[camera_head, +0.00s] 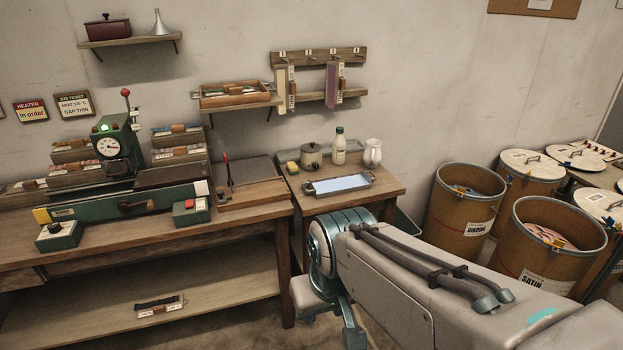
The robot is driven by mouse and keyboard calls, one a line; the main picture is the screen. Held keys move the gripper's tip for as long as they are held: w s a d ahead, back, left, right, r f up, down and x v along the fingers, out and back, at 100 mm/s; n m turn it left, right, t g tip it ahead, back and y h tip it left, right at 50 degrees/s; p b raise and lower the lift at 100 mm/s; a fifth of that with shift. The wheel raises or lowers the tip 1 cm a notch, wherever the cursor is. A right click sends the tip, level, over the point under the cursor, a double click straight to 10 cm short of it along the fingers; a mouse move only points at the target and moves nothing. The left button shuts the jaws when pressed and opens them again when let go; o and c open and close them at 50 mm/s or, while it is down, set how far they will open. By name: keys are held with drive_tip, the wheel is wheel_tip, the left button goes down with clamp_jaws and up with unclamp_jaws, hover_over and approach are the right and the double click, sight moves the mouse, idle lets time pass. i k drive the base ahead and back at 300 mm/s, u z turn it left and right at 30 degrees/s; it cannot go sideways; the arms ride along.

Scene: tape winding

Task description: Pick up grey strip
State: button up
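I cannot pick out a plainly grey strip for certain. A dark grey to black strip (158,302) lies on the lower shelf (215,284) of the workbench, with a pale label on a wooden piece (160,312) at its front. A cream strip (281,90) and a purple strip (331,85) hang from the numbered wall rack (318,57). My arm reaches in from the lower right and bends near the small side table. My gripper does not show, so what it holds cannot be seen.
A green machine with a dial (110,147) stands on the workbench (250,217). The small table (388,192) bears a tray of pale blue liquid (340,184), a bottle (339,147) and a white jug (373,152). Drums (462,210) stand at right. The lower shelf is mostly bare.

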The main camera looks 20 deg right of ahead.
sight(184, 151)
drive_tip(key=u, duration=0.45)
drive_tip(key=i, duration=2.2)
drive_tip(key=z, duration=0.45)
